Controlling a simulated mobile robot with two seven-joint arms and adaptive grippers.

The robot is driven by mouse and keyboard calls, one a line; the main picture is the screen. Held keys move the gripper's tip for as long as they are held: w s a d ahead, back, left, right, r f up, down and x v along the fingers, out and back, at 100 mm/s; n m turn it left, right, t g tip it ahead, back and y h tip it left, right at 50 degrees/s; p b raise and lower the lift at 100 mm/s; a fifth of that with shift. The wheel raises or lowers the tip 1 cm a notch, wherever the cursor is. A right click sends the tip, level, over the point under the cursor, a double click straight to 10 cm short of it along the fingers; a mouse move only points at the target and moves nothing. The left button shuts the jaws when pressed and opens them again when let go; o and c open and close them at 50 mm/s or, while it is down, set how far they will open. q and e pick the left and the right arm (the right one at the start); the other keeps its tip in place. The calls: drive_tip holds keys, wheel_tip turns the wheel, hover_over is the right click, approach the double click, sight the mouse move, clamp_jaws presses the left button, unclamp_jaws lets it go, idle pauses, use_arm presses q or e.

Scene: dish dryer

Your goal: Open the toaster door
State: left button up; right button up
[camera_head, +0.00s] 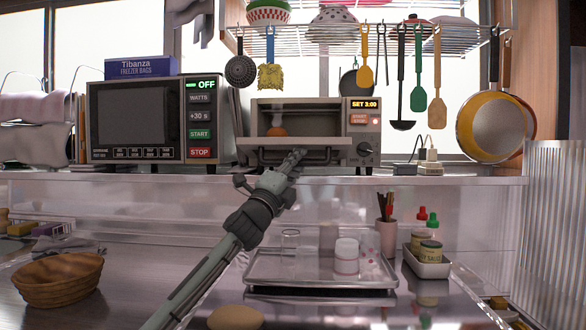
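The toaster oven (359,136) stands on the shelf in the middle, with a lit "SET 3:00" display and a knob at its right. Its door (254,155) appears swung down and open, with the dark handle bar along the front and the cavity exposed. A round orange-brown item (277,131) sits inside. My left gripper (296,157) reaches up to the door's front at the handle. It overlaps the handle, but I cannot tell whether it touches it. Its fingers are small and seen from behind, so their opening is unclear. My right gripper is not in view.
A microwave (207,90) stands left of the toaster. Utensils hang from a wire rack (450,38) above. Below, a metal tray (262,270) holds a jar and a glass. A basket (59,281) sits at lower left, with condiments (430,250) at right.

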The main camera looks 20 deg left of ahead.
use_arm(q)
drive_tip(key=v, duration=1.2)
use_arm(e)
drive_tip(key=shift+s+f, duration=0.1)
use_arm(q)
drive_tip(key=shift+r, duration=0.1)
